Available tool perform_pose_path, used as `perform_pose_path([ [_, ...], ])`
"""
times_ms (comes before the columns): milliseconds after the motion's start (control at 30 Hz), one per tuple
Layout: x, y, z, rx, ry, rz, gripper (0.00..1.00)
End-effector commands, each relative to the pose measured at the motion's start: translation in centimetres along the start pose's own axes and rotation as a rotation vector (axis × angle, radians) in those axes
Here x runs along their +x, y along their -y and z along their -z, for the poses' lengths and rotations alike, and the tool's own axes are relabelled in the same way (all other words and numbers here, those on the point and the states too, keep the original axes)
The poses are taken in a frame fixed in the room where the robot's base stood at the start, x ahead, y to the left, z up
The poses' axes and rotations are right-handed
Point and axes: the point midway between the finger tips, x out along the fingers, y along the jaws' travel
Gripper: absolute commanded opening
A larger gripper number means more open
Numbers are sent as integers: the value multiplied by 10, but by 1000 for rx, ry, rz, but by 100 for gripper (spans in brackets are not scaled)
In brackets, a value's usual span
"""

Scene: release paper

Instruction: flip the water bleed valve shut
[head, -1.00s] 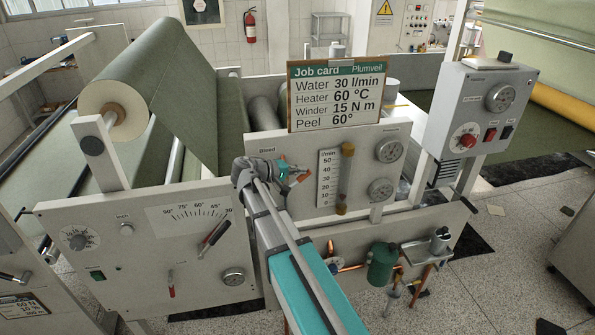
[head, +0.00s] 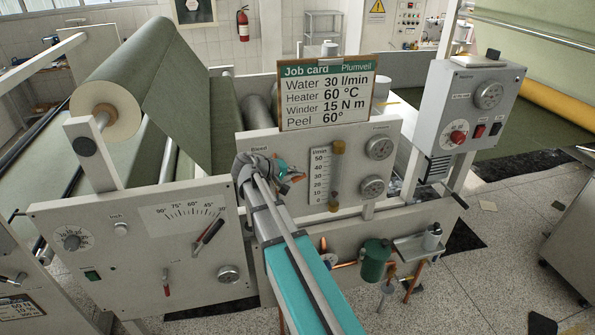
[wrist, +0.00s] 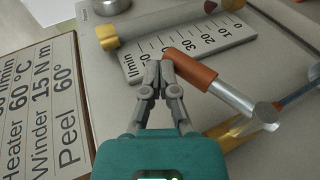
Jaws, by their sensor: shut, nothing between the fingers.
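The bleed valve's lever shows in the wrist view as an orange-red grip (wrist: 190,68) on a metal stem that slants down to the right towards a brass fitting (wrist: 232,132). My gripper (wrist: 163,68) is shut and empty. Its fingertips are right beside the free end of the orange grip; I cannot tell whether they touch it. In the head view my gripper (head: 284,171) is in front of the panel, right of the "Bleed" label, and my arm hides much of the valve. A small orange part of the lever (head: 297,178) shows beside the fingers.
The flow tube (head: 336,175) and its l/min scale (head: 319,175) are just right of the valve. The job card (head: 328,92) stands above on the panel's top edge. Gauges (head: 379,147) are further right. A lower panel with a peel-angle lever (head: 208,236) is at left.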

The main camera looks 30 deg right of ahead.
Motion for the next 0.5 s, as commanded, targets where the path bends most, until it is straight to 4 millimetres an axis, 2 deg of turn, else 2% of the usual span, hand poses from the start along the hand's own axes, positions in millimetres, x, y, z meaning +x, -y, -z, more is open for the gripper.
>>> perform_pose_path([
  [200, 18, 9, -4, 2, 5, -1, 0],
  [500, 30, 17, -7, 3, 7, -1, 0],
])
